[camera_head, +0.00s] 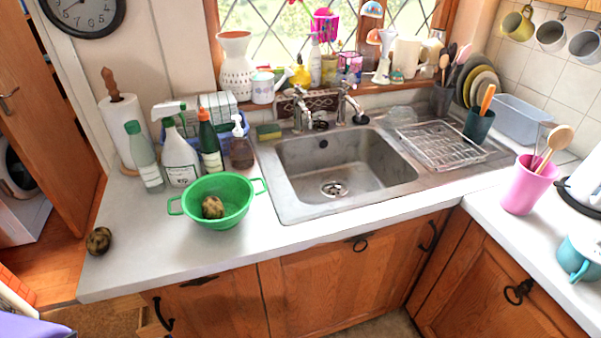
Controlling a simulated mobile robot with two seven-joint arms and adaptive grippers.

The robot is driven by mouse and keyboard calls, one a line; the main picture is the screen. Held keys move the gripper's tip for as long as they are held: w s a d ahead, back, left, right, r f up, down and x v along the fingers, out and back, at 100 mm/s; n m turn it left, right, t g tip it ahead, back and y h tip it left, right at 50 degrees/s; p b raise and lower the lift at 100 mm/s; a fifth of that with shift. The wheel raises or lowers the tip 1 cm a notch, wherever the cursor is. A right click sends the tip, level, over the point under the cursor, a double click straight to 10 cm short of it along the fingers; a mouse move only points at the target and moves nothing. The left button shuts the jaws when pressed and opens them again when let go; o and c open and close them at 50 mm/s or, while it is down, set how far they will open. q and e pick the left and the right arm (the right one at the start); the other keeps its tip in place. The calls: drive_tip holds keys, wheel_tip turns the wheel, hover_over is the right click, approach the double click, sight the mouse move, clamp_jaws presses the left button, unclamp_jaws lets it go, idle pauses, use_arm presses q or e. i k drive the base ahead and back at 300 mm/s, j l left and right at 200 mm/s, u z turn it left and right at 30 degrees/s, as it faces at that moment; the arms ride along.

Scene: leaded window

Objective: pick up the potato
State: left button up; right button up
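A mottled brown, rounded potato (99,241) lies on the white countertop near its left end, close to the edge. A second similar brown potato (213,207) lies inside a green colander (236,213) with two side handles, which stands on the counter left of the sink. Neither of my grippers shows in this view.
Several bottles, including a white spray bottle (180,155), and a paper towel roll (124,128) stand behind the colander. A metal sink (345,168) is to its right. The counter (140,250) between the two potatoes and in front is clear.

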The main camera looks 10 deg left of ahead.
sight(98, 242)
drive_tip(key=u, duration=1.9)
